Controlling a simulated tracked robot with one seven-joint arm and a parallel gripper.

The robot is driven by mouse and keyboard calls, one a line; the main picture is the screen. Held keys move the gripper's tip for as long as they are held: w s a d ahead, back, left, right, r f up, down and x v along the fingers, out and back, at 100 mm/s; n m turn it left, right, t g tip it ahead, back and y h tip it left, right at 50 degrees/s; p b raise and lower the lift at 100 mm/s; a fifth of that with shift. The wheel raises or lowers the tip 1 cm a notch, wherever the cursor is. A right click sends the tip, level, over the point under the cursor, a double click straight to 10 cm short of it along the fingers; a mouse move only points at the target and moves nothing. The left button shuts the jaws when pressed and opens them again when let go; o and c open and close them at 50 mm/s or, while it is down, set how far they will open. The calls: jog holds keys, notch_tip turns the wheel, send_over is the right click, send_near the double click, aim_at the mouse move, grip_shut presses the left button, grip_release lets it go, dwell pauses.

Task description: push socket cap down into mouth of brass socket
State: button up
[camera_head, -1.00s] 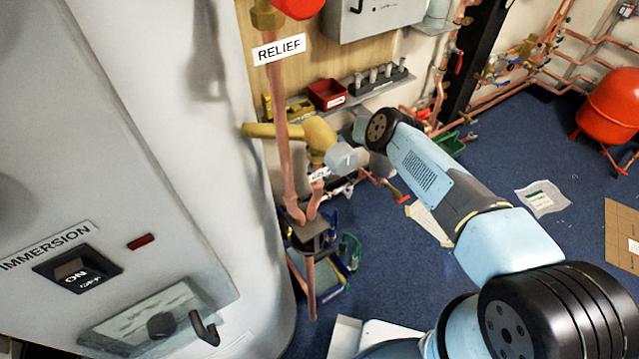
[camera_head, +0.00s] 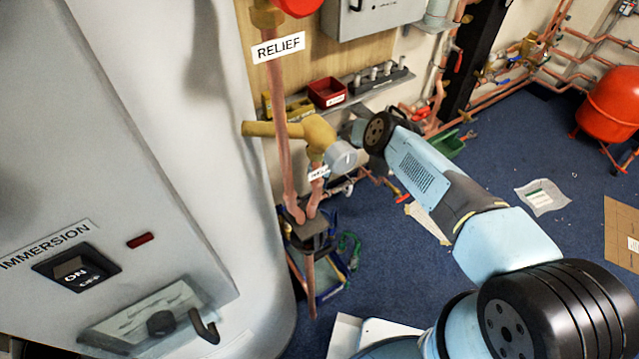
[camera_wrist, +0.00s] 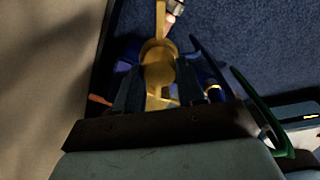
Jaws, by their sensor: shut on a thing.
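In the wrist view, my gripper (camera_wrist: 160,84) has its two dark fingers close on either side of a yellow brass-coloured piece (camera_wrist: 159,100), taken to be the socket cap. A rounded brass body (camera_wrist: 158,62) shows at and beyond the fingertips, with a brass arm running up from it. I cannot tell where the cap ends and the socket begins, or how deep the cap sits. In the head view, a brass fitting (camera_head: 318,132) stands beside the white cylinder, left of my wrist. My fingers and the cap cannot be made out there.
A copper pipe with a RELIEF label (camera_head: 278,48) rises close left of the fitting. A shelf behind holds a red bin (camera_head: 327,92). A green tray (camera_head: 448,145) lies on the blue floor. The white cylinder (camera_head: 180,150) fills the left.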

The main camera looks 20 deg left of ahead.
jog(key=o, duration=1.2)
jog(key=shift+o, duration=0.2)
jog(key=shift+r, duration=0.1)
jog(key=shift+r, duration=3.6)
